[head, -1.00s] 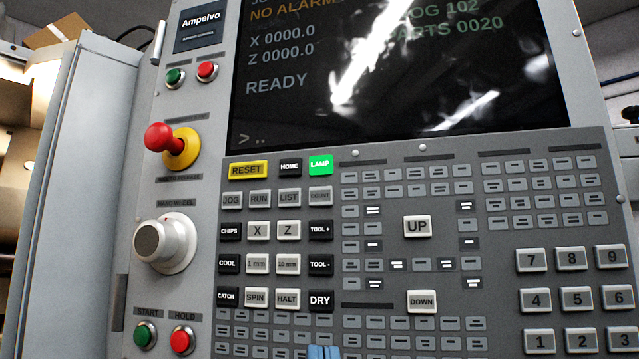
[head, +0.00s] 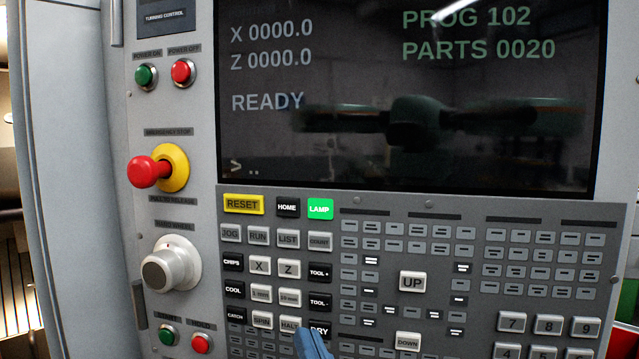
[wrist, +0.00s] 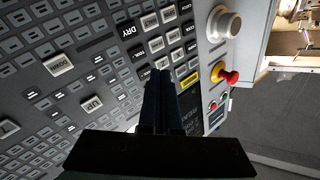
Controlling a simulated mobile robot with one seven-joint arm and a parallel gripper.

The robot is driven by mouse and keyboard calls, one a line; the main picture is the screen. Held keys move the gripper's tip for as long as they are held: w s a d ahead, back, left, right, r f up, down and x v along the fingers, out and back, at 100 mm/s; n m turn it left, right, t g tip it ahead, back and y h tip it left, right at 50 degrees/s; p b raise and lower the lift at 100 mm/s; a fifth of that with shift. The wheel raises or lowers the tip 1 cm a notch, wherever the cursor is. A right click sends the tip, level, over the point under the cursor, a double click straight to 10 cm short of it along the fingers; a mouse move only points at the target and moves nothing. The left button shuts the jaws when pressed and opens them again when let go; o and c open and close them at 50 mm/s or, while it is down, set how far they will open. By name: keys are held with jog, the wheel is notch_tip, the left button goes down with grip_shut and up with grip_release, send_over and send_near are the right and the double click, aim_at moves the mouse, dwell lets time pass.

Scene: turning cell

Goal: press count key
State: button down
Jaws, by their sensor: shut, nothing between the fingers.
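The COUNT key (head: 320,241) is a small grey key on the control panel in the head view. It sits at the right end of the row with JOG, RUN and LIST, below the lit green LAMP key (head: 319,209). My gripper (head: 308,332) is a blue shape at the bottom edge, overlapping the HALT and DRY keys in the picture, well below COUNT. In the wrist view, the shut, empty fingers (wrist: 160,74) point at the panel. I cannot make out COUNT there; the fingers cover part of that key area. Contact cannot be told.
The red emergency stop (head: 150,172) and hand wheel (head: 170,265) jut out left of the keys. TOOL + (head: 319,272) and TOOL - (head: 320,301) lie between my gripper and COUNT. The screen (head: 400,110) shows READY and PARTS 0020.

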aim_at(320, 242)
notch_tip(320, 242, up, 8)
jog(key=s+a+g+y+p, duration=0.1)
jog(key=s+g+y+p, duration=0.1)
jog(key=p, duration=1.4)
jog(key=shift+s+a+g+y+p, duration=0.3)
jog(key=shift+s+g+y+p, duration=0.15)
jog(key=shift+g, duration=0.75)
jog(key=shift+w, duration=0.15)
jog(key=shift+w+d, duration=0.4)
jog(key=shift+w, duration=1)
jog(key=shift+w+d, duration=0.35)
jog(key=shift+w, duration=1)
jog(key=shift+w+d, duration=0.4)
jog(key=shift+w, duration=1)
jog(key=shift+w, duration=0.1)
jog(key=shift+w+d, duration=0.1)
jog(key=shift+w, duration=0.2)
